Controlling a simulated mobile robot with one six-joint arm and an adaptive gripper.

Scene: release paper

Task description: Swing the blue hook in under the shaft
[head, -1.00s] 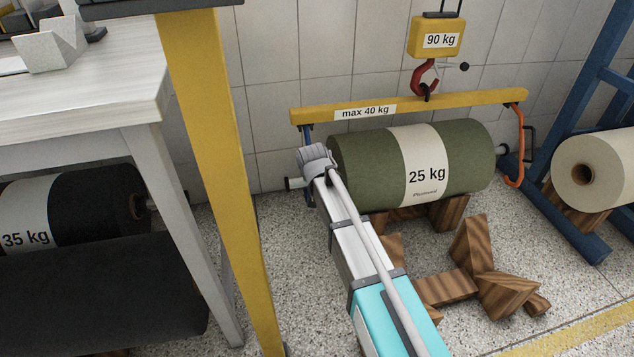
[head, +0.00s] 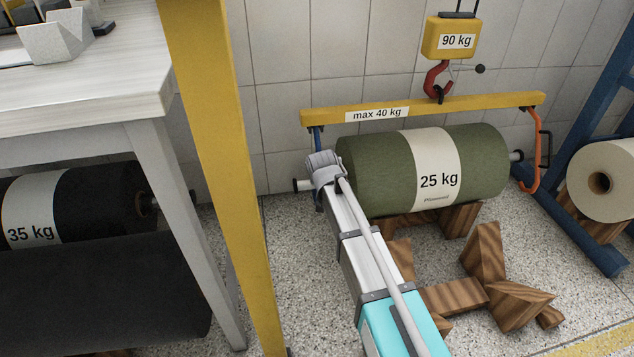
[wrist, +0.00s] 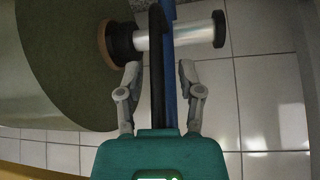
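The green roll (head: 375,172), labelled 25 kg, rests on wooden blocks under the yellow beam (head: 450,106). Its shaft sticks out at the left end (head: 303,185); the wrist view shows it as a silver bar (wrist: 190,35) with a black end collar. In the wrist view the blue hook (wrist: 169,70) and a black bar run between the fingers of my gripper (wrist: 159,75), crossing in front of the shaft. The fingers stand apart with gaps beside them.
The orange hook (head: 537,150) hangs at the beam's right end, by the shaft's other end. A red crane hook (head: 433,77) carries the beam. A yellow post (head: 215,150) and table stand left; a blue rack (head: 590,110) stands right. Loose wooden blocks (head: 480,250) lie in front.

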